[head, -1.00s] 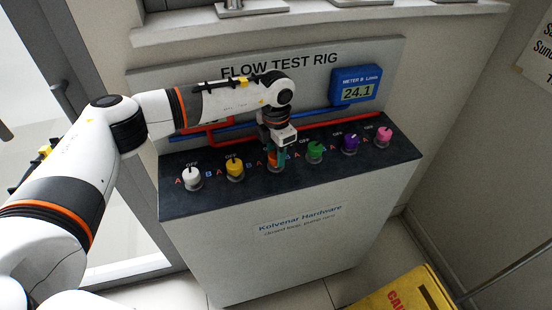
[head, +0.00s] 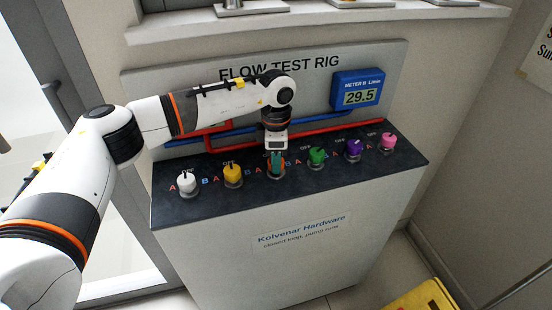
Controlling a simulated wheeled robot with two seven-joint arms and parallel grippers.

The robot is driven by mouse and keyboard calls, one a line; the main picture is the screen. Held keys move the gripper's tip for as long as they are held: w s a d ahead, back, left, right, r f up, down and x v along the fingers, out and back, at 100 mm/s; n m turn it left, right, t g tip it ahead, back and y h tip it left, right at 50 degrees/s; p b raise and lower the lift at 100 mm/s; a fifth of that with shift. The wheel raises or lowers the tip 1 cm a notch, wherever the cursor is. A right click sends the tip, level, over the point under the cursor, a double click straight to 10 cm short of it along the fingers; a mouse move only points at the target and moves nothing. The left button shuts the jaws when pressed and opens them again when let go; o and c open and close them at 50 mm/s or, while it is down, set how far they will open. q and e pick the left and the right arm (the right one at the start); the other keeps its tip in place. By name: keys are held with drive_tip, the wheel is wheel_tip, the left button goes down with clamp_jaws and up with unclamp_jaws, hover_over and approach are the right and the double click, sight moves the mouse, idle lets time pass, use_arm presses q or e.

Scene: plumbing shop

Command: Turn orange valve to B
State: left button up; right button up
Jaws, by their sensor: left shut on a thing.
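The orange valve (head: 283,164) stands third from the left in the row of knobs on the dark top of the flow test rig. My left gripper (head: 276,163) comes down over it from above, with its teal fingers shut on the valve. The fingers cover most of the knob, so its pointer direction is hidden. Letter labels A and B stand beside the knobs; those around the orange valve are partly covered. The blue meter (head: 358,90) at the back is marked METER B and reads 29.5. My right gripper is not in view.
A white knob (head: 187,181) and a yellow knob (head: 233,173) stand to the left. Green (head: 317,156), purple (head: 353,148) and pink (head: 388,141) knobs stand to the right. Red and blue pipes run behind. A yellow sign (head: 420,296) is at the lower right.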

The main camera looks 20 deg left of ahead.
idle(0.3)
use_arm(q)
drive_tip(key=o, duration=1)
wheel_tip(320, 180, up, 12)
drive_tip(key=shift+r+b, duration=0.1)
drive_tip(key=shift+b, duration=0.95)
